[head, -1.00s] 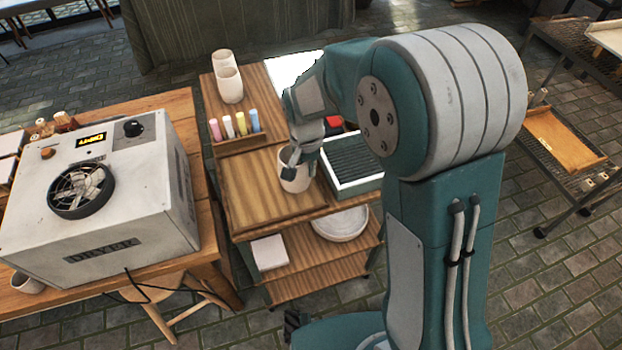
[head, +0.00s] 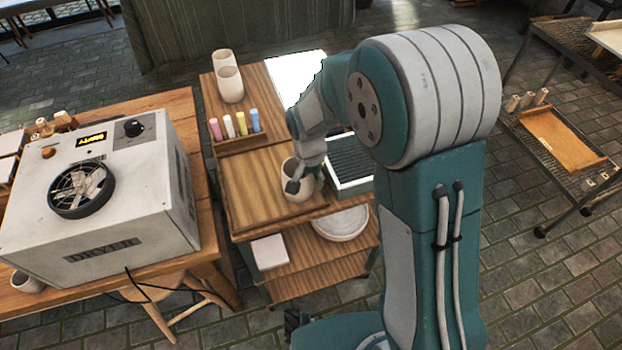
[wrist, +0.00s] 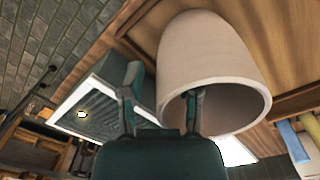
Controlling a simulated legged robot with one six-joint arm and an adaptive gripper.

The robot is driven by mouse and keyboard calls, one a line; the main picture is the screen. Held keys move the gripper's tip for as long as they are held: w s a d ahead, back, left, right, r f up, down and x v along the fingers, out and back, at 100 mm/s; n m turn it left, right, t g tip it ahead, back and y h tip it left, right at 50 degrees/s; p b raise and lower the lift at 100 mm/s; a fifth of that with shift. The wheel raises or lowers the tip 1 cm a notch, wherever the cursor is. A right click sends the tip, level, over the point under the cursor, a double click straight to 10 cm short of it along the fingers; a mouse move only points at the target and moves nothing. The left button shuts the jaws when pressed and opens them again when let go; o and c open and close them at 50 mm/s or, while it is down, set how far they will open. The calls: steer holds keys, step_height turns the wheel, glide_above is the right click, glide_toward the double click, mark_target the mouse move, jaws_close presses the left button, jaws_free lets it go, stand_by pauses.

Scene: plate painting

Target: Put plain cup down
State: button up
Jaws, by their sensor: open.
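The plain cup (head: 298,195) is pale and stands upright on the wooden board (head: 252,190) on top of the cart. It also fills the upper right of the wrist view (wrist: 205,60), where no paint shows on the visible side. My gripper (head: 300,182) is open at the cup's rim. In the wrist view, my gripper (wrist: 163,98) has one finger reaching inside the cup's mouth. The other finger is outside, apart from the wall. Whether the inner finger touches the wall cannot be told.
A white-rimmed tray with dark ribs (head: 338,189) stands just right of the cup. A rack of coloured bottles (head: 239,139) and two pale cups (head: 231,85) (head: 224,62) are behind. The dryer (head: 115,215) is on the left table. The board's left part is clear.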

steer(key=shift+r, duration=0.1)
step_height(320, 180, up, 12)
steer(key=shift+a+r, duration=0.15)
steer(key=s+d+r+n+t, duration=0.2)
steer(key=s+d+r, duration=0.3)
steer(key=s, duration=0.4)
steer(key=s+d+r+n+t, duration=0.2)
steer(key=s+d+r, duration=0.3)
steer(key=s+d, duration=0.3)
steer(key=shift+s+r+t+y, duration=0.2)
steer(key=shift+s+t+y, duration=0.1)
steer(key=shift+s+t, duration=0.7)
steer(key=shift+o, duration=0.2)
